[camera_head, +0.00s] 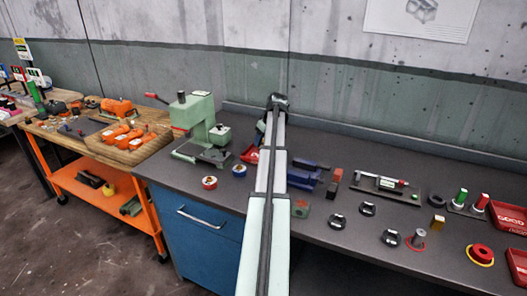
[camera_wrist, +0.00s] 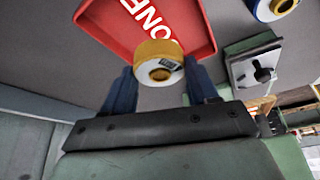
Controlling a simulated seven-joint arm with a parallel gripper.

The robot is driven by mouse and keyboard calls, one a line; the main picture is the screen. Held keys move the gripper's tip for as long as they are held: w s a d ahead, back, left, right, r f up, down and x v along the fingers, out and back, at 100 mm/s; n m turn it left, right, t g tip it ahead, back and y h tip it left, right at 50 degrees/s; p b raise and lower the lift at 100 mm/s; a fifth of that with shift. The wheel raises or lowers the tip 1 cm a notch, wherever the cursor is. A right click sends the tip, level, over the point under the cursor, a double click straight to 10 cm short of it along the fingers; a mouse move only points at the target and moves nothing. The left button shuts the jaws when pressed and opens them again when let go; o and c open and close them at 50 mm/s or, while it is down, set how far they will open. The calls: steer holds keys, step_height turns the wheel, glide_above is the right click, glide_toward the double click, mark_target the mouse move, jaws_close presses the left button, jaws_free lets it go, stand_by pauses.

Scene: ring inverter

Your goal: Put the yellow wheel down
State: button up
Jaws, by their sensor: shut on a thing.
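The yellow wheel (camera_wrist: 159,62), with a white inner face and a small dark label, sits between the two blue fingers of my gripper (camera_wrist: 160,80) in the wrist view. My gripper is shut on it. The red tray (camera_wrist: 92,50) with white lettering shows behind the wheel, which overlaps the tray's near part in the picture. The gap between wheel and tray cannot be told. In the head view my arm hides the wheel and part of the red tray (camera_head: 248,155).
A green press (camera_head: 197,125) stands left of the tray; its base (camera_wrist: 252,62) shows in the wrist view. Blue blocks (camera_head: 303,175) are right of my arm.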

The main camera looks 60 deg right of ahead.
steer(key=shift+f, duration=2.6)
steer(key=shift+f, duration=0.15)
steer(key=o, duration=1.5)
steer(key=v, duration=1.2)
